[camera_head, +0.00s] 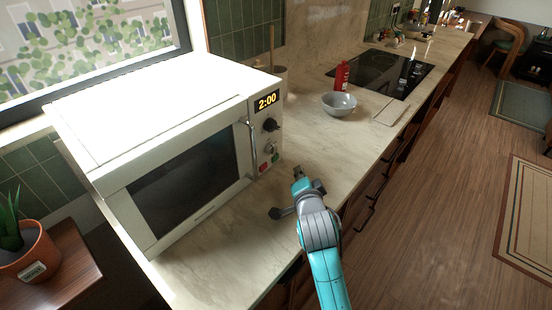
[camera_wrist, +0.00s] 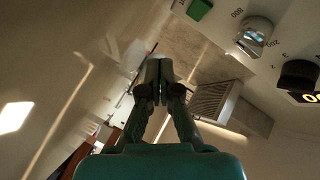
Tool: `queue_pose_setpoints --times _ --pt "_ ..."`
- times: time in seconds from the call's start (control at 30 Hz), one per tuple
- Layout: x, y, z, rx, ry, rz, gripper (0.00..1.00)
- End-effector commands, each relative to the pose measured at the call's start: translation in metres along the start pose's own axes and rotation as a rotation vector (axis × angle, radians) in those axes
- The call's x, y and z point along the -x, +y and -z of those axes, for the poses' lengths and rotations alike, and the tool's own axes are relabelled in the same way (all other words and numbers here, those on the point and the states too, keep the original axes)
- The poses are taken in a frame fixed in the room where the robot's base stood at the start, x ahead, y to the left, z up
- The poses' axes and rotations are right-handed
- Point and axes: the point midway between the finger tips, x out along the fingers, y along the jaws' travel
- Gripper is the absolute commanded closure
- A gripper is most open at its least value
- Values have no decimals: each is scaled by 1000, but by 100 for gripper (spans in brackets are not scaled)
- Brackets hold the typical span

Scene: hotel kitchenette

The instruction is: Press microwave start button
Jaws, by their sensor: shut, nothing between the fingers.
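The white microwave (camera_head: 150,130) stands on the counter at the left with its door shut. Its display (camera_head: 267,101) reads 2:00. Below are a dark knob (camera_head: 271,124), a silver knob (camera_head: 267,147), a green button (camera_head: 275,157) and a red button (camera_head: 262,167). My gripper (camera_head: 298,173) is shut and empty, in front and to the right of the buttons, apart from the panel. In the wrist view its fingertips (camera_wrist: 158,62) are together. The green button (camera_wrist: 200,9) shows there at the top edge, with the silver knob (camera_wrist: 254,36) and dark knob (camera_wrist: 298,75); the red button is not visible.
The door handle (camera_head: 252,150) stands out beside the buttons. A grey bowl (camera_head: 339,105), a red bottle (camera_head: 342,75) and a cloth (camera_head: 391,112) lie farther along the counter, before the black cooktop (camera_head: 383,72). Counter around my gripper is clear.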

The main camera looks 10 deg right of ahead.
Motion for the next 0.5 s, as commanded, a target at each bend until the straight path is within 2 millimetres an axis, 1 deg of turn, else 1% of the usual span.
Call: queue_pose_setpoints --times 0.03,0.3,0.5 --pt "-5 -5 -3 0 0 2 100" --pt "-27 -20 -19 0 0 1 100" --pt "-35 -26 -26 -1 -1 0 100"
